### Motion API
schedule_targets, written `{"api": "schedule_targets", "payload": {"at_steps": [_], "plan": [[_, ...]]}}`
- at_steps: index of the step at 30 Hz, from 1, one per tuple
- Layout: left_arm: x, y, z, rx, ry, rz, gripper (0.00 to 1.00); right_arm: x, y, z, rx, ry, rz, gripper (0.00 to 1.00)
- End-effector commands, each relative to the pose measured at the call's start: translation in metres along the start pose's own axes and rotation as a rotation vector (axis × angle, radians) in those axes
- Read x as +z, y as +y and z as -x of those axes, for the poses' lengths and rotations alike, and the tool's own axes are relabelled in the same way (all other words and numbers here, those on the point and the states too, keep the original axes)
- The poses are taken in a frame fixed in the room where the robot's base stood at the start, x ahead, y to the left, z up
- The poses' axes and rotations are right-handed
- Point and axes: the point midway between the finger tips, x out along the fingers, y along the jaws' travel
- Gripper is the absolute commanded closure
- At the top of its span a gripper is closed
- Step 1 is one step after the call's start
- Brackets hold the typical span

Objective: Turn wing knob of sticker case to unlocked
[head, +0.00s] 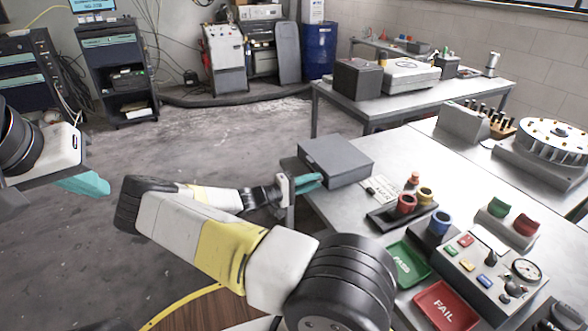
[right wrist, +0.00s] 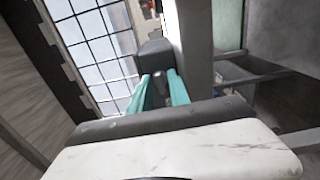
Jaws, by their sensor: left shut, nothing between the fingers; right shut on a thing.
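The grey box (head: 337,160), which I take to be the sticker case, sits at the near left edge of the workbench with its lid down. My right gripper (head: 309,182) is at its left face, its teal fingers shut. In the right wrist view the fingers (right wrist: 160,88) are on either side of a small dark knob (right wrist: 160,78), gripping it. The head view hides the knob, and I cannot tell its turn angle. My left gripper (head: 86,184) is shut and empty at the far left, away from the bench.
On the bench (head: 450,180) stand red and yellow cups in a dark tray (head: 385,217), a green PASS tray (head: 403,264), a red FAIL tray (head: 447,305) and a control panel (head: 490,268). A white label card (head: 381,189) lies beside the box. Open floor lies left of the bench.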

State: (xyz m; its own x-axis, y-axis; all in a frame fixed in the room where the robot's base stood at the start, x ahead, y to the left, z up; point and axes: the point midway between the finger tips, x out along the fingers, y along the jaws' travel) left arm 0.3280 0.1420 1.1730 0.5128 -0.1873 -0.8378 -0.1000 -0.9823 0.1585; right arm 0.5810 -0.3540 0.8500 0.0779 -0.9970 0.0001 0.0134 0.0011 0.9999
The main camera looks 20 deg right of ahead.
Motion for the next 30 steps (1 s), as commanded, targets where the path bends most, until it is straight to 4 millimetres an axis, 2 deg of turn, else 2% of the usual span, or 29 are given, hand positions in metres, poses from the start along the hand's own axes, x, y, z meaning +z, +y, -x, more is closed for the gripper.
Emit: {"api": "schedule_targets", "payload": {"at_steps": [17,18,26,30], "plan": [[0.0,0.0,0.0,0.0,0.0,0.0,1.0,0.0002,-0.0012,0.0004,-0.002,0.0,-0.029,1.0],[0.0,0.0,0.0,0.0,0.0,0.0,1.0,0.0002,-0.0012,0.0004,-0.002,0.0,-0.029,0.72],[0.0,0.0,0.0,0.0,0.0,0.0,1.0,0.0001,-0.0013,0.0003,-0.002,0.0,-0.026,0.7],[0.0,0.0,0.0,0.0,0.0,0.0,1.0,0.0005,-0.0013,0.0,-0.004,-0.001,0.032,0.7]]}}
